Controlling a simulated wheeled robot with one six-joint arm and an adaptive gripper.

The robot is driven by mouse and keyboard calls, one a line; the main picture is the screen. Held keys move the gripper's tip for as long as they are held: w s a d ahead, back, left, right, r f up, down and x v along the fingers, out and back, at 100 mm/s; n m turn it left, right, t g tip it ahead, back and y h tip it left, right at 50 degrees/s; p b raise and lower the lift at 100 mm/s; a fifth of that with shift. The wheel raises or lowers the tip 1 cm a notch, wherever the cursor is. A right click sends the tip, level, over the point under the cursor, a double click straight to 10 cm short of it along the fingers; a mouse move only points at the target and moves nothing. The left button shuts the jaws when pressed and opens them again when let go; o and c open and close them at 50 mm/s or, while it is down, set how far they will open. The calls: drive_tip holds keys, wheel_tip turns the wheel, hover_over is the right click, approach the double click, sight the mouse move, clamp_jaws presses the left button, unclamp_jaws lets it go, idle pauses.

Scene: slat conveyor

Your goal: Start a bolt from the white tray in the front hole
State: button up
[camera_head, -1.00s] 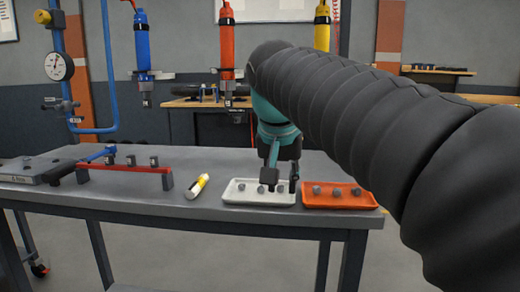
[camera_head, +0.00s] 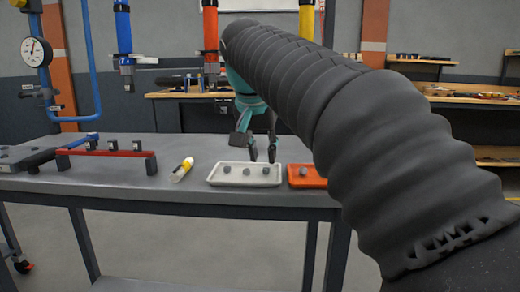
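The white tray (camera_head: 215,181) lies near the front edge of the table, with three grey bolts (camera_head: 247,171) showing in it. My gripper (camera_head: 262,154) points down at the tray's right back part. Its two dark fingers stand apart with nothing visible between them. Whether the tips are above or behind the tray is hard to judge. A grey plate (camera_head: 12,161) at the table's left end is partly cut off by the frame. I cannot make out the front hole.
An orange tray (camera_head: 296,182) with a grey part (camera_head: 303,171) is half hidden by my arm. A red bar (camera_head: 110,153) on dark posts, a blue bar (camera_head: 78,144) and a yellow-white tube (camera_head: 182,169) lie left. Coloured tools hang behind. Table between tube and red bar is clear.

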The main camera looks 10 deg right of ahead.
sight(265, 169)
drive_tip(key=shift+b+x, duration=0.8)
drive_tip(key=shift+x, duration=1.35)
clamp_jaws()
drive_tip(key=shift+r, duration=0.15)
drive_tip(key=shift+r+p, duration=2.4)
